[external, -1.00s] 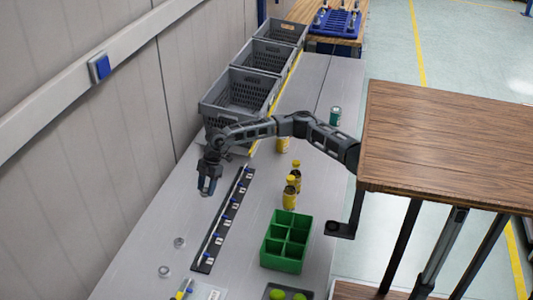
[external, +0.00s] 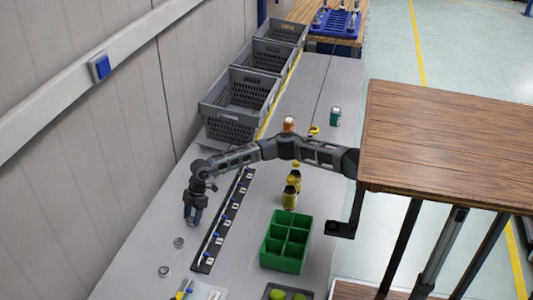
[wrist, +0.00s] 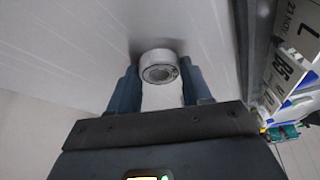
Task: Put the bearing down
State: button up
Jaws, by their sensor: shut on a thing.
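My gripper (external: 192,219) is pointed down over the grey bench, left of the black strip. In the wrist view, a metal ring-shaped bearing (wrist: 160,66) sits between the two blue fingertips, and the gripper is shut on it. The bearing appears close to the bench surface, but I cannot tell whether it touches. In the external view the held bearing is too small to make out. Two other ring-shaped bearings lie on the bench: one (external: 179,242) just in front of my gripper and one (external: 164,271) further toward the camera.
A black strip with labels and blue parts (external: 223,221) lies right of the gripper. A green divided box (external: 286,243) and yellow bottles (external: 290,197) stand further right. Grey crates (external: 231,128) are behind. The wall bounds the left. Bare bench lies around the loose bearings.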

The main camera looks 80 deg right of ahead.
jog(key=o, duration=1.1)
jog(key=v, duration=1.2)
jog(key=shift+d, duration=0.1)
